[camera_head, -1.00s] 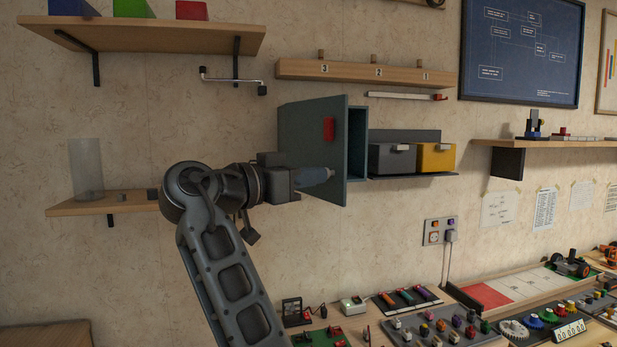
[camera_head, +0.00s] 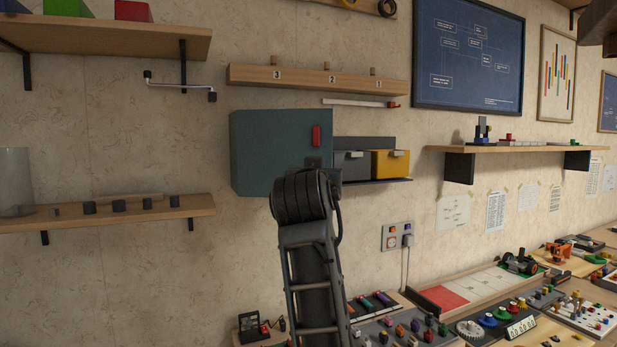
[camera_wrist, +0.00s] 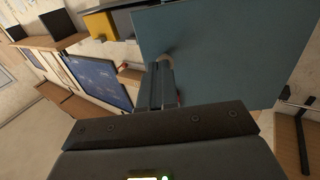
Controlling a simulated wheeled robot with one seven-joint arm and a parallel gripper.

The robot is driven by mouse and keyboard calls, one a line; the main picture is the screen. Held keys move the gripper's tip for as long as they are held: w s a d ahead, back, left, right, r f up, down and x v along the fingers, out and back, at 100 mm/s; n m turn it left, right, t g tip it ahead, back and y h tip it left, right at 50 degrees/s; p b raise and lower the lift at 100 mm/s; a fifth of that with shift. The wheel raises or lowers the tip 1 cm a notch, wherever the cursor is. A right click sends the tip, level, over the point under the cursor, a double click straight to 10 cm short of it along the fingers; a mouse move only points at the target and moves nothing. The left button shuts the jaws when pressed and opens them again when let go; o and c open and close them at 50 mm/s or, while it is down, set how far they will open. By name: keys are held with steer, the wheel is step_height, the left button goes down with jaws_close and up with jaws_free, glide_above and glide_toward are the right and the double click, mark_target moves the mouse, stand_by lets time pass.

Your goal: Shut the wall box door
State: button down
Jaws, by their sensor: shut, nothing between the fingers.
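The wall box (camera_head: 260,150) hangs on the wall, teal-grey. Its door (camera_head: 285,135) lies across the front and looks flush or nearly so; I cannot tell whether a thin gap is left. The red handle (camera_head: 316,135) is on the door's right side. My gripper is mostly hidden behind my arm in the head view, in front of the door's lower right. In the wrist view, my gripper (camera_wrist: 165,62) is shut and empty, its tips at the teal door face (camera_wrist: 225,50), seemingly touching it.
A grey bin (camera_head: 352,165) and a yellow bin (camera_head: 390,163) sit on a small shelf right of the box. A pegged wooden rail (camera_head: 300,80) is above. A shelf with dark pegs (camera_head: 105,212) is at left. A cluttered workbench (camera_head: 470,300) lies below right.

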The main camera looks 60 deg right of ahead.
steer(key=w+d+n+t+y+p, duration=0.1)
steer(key=w+d, duration=0.3)
steer(key=d, duration=0.6)
steer(key=shift+w+t, duration=0.25)
steer(key=shift+t, duration=0.25)
steer(key=shift+r+p, duration=0.15)
steer(key=shift+p, duration=0.15)
